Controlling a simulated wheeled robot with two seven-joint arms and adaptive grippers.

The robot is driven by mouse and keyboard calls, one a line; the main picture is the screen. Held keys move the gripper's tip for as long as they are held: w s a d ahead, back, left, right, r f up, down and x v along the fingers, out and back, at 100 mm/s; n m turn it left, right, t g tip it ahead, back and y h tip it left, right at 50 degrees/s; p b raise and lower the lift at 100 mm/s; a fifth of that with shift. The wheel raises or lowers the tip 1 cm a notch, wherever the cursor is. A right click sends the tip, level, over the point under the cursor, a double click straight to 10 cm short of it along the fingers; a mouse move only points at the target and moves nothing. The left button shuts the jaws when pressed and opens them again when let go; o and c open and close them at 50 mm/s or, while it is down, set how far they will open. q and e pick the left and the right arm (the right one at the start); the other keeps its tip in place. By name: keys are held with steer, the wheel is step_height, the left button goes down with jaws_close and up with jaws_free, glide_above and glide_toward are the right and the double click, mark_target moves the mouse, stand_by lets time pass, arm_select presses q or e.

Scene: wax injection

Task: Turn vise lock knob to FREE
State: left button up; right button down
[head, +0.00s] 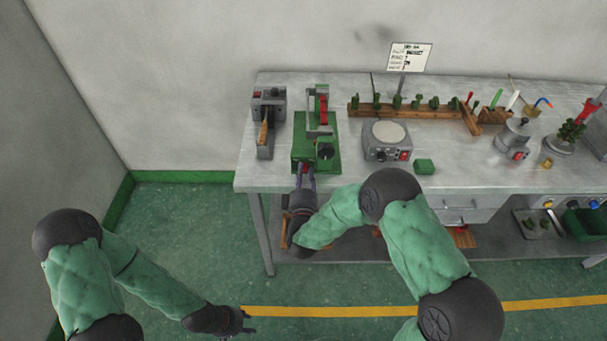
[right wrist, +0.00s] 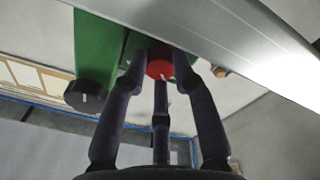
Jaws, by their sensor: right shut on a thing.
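The green vise device (head: 303,148) stands near the front left of the bench, with a red part on top and a black knob (head: 325,151) on its front. The right wrist view shows the black knob (right wrist: 88,97) and a red knob (right wrist: 159,63) with a small pale mark. My right gripper (head: 306,170) is at the device's front edge. In the right wrist view its fingers (right wrist: 163,85) are shut around the red knob and hide part of it. Any lettering by the knobs is unreadable. My left gripper (head: 246,321) is low over the floor, empty, its small fingertips apart.
A grey device (head: 268,105) stands left of the vise. A round-topped grey unit (head: 388,143) and a small green block (head: 424,166) are to its right. A wooden rack (head: 385,108) and a sign (head: 403,57) are behind. The floor before the bench is open.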

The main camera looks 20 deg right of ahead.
steer(key=shift+f, duration=0.1)
stand_by(0.3)
steer(key=c, duration=1.3)
jaws_free()
steer(key=shift+o, duration=0.2)
steer(key=v, duration=1.2)
steer(key=shift+d, duration=0.1)
